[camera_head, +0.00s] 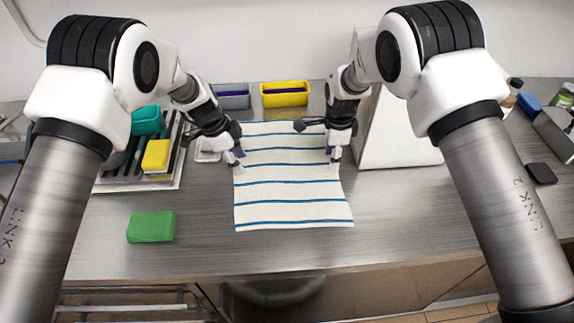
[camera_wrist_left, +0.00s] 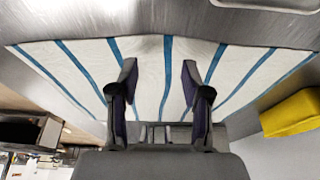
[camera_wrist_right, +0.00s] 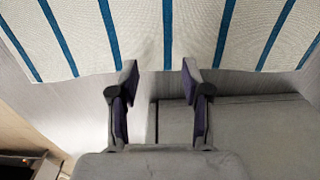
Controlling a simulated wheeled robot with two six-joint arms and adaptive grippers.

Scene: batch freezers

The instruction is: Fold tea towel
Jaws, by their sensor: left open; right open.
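The tea towel (camera_head: 290,205) is white with blue stripes and lies flat and spread out on the steel counter. My left gripper (camera_head: 239,160) is over its left edge, about halfway up, and is open. In the left wrist view, the towel (camera_wrist_left: 148,75) spans the picture beyond the open fingers (camera_wrist_left: 160,85). My right gripper (camera_head: 333,158) is open over the towel's right edge at a similar height. In the right wrist view, the towel (camera_wrist_right: 190,35) edge runs just beyond the open fingers (camera_wrist_right: 158,85). Neither gripper holds cloth. Whether the fingertips touch the towel is unclear.
A green block (camera_head: 151,227) lies left of the towel. A rack (camera_head: 110,184) with a yellow sponge (camera_head: 156,155) and a teal container (camera_head: 147,121) stands further left. A yellow bin (camera_head: 285,94) is behind. A white box (camera_head: 400,140) stands close on the right. The front counter is clear.

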